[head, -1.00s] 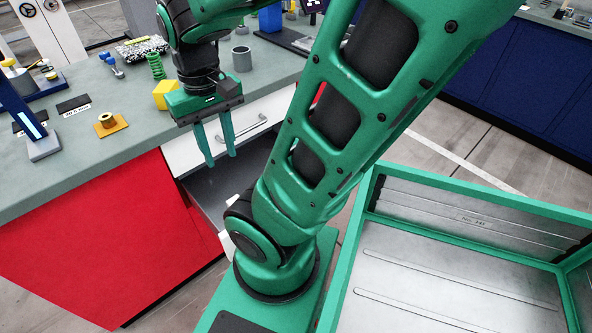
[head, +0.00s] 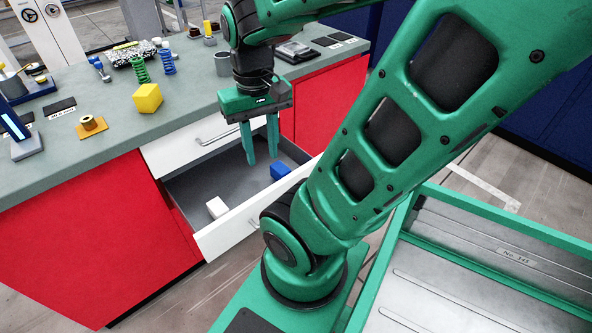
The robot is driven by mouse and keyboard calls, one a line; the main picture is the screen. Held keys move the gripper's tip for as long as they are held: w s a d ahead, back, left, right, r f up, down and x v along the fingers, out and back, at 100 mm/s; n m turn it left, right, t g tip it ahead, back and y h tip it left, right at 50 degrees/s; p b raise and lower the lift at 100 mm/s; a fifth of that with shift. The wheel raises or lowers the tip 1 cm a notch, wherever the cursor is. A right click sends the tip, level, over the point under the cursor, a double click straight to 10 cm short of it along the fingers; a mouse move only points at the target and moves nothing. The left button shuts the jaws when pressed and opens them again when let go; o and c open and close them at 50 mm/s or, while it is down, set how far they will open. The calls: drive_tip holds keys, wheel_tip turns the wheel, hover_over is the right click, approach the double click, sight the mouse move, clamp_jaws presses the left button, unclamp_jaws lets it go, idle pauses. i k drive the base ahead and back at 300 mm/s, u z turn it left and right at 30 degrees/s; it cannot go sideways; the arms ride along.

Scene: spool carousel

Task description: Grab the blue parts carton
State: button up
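The blue parts carton (head: 280,171) is a small blue box lying in the open lower drawer (head: 225,233), towards its right end. My gripper (head: 262,160) points down over the drawer, its two green fingers apart with nothing between them. The fingertips show just left of the blue carton and look higher than it, apart from it. My arm covers the right front corner of the drawer.
A white box (head: 216,208) lies at the drawer's left front. The upper drawer (head: 195,148) is shut. A green-rimmed tray (head: 375,275) is at right.

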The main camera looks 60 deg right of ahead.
sight(279, 170)
drive_tip(key=z, duration=2.2)
drive_tip(key=k, duration=1.25)
drive_tip(key=u, duration=0.65)
drive_tip(key=i, duration=1.5)
drive_tip(key=z, duration=0.05)
